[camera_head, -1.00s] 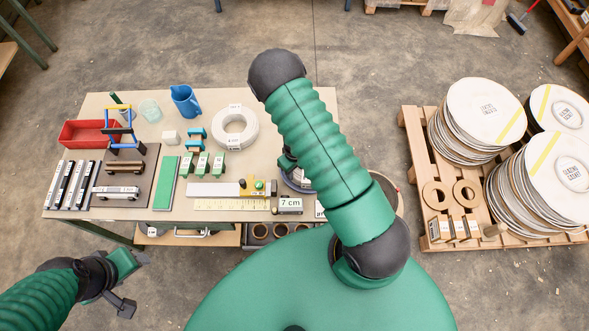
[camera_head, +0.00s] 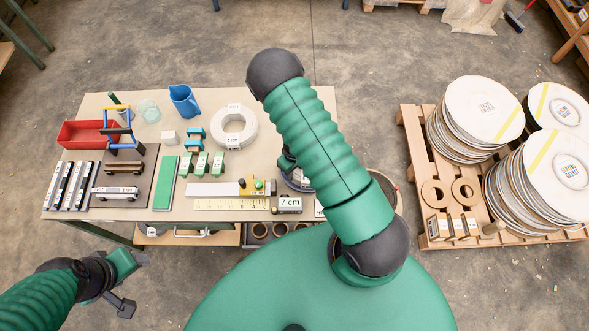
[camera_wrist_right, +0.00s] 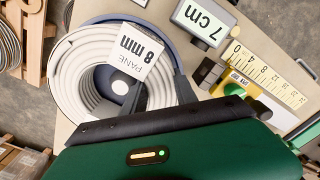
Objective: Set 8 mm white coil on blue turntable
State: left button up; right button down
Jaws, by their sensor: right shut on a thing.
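The white coil with the 8 mm tag (camera_wrist_right: 75,65) is in the right wrist view. My right gripper (camera_wrist_right: 157,85) is shut on the coil's near wall. The blue turntable (camera_wrist_right: 178,47) shows as a dark blue rim around the coil, which is over it; I cannot tell whether the coil rests on it. In the head view a sliver of the turntable (camera_head: 297,181) shows beside my right arm, which hides the coil and most of the right gripper. My left gripper (camera_head: 133,283) is open and empty, off the table's front left corner.
Another white coil (camera_head: 234,128) lies on the table. A 7 cm block (camera_head: 289,205), a yellow ruler (camera_head: 230,204) and green blocks (camera_head: 202,164) lie nearby. A red bin (camera_head: 88,133) and blue jug (camera_head: 184,101) stand farther back. A pallet (camera_head: 412,125) with reels is at the right.

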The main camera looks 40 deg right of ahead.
jog(key=shift+r, duration=0.15)
jog(key=shift+w+p, duration=0.1)
jog(key=shift+p, duration=0.45)
jog(key=shift+f+b, duration=0.35)
jog(key=shift+f, duration=0.2)
jog(key=c, duration=1.3)
grip_release()
jog(key=shift+o, duration=0.2)
jog(key=shift+a, duration=0.15)
